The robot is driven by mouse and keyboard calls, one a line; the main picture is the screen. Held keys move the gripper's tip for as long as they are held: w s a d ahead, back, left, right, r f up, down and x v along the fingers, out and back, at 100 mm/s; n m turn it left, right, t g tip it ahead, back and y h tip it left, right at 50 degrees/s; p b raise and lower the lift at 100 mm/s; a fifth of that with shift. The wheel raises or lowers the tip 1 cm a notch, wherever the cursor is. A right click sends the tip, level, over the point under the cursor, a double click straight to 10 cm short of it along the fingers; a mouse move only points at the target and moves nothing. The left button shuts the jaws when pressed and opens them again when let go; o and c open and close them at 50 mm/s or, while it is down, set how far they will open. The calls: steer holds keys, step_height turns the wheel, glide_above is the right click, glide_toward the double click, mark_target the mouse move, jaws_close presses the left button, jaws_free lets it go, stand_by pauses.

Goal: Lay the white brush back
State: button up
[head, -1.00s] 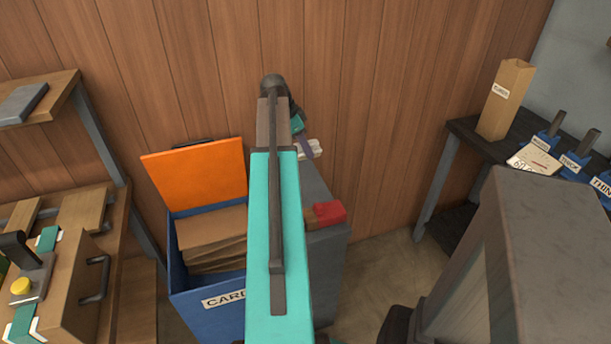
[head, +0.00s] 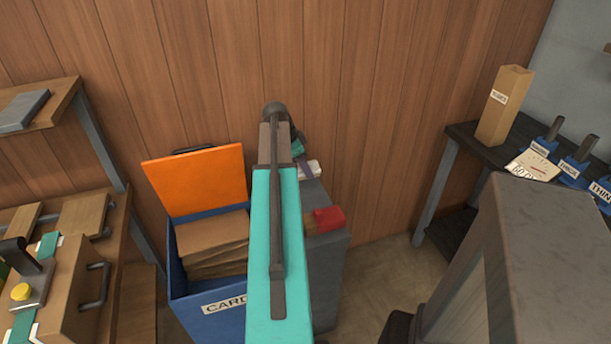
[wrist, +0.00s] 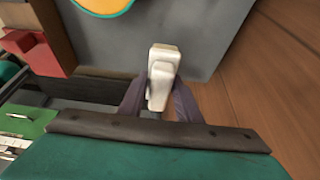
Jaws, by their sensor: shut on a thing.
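The white brush (wrist: 162,68) is between the two purple-grey fingers of my gripper (wrist: 161,90) in the wrist view, above a grey surface (wrist: 205,35). In the head view a bit of the white brush (head: 314,167) shows beside my gripper (head: 304,168), over the far end of a grey cabinet (head: 329,262). My gripper is shut on the brush. My arm hides much of the cabinet top, and I cannot tell whether the brush touches it.
A red thing (head: 328,219) sits on the cabinet's near part; a red block (wrist: 35,55) shows in the wrist view. A blue bin (head: 205,318) with an orange lid (head: 197,180) holds cardboard left of my arm. A wooden wall (head: 390,120) stands close behind.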

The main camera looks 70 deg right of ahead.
steer(key=shift+f, duration=1.7)
steer(key=shift+f, duration=0.15)
steer(key=o, duration=1)
steer(key=shift+b+v, duration=0.4)
steer(key=shift+v, duration=5.75)
steer(key=shift+s, duration=0.1)
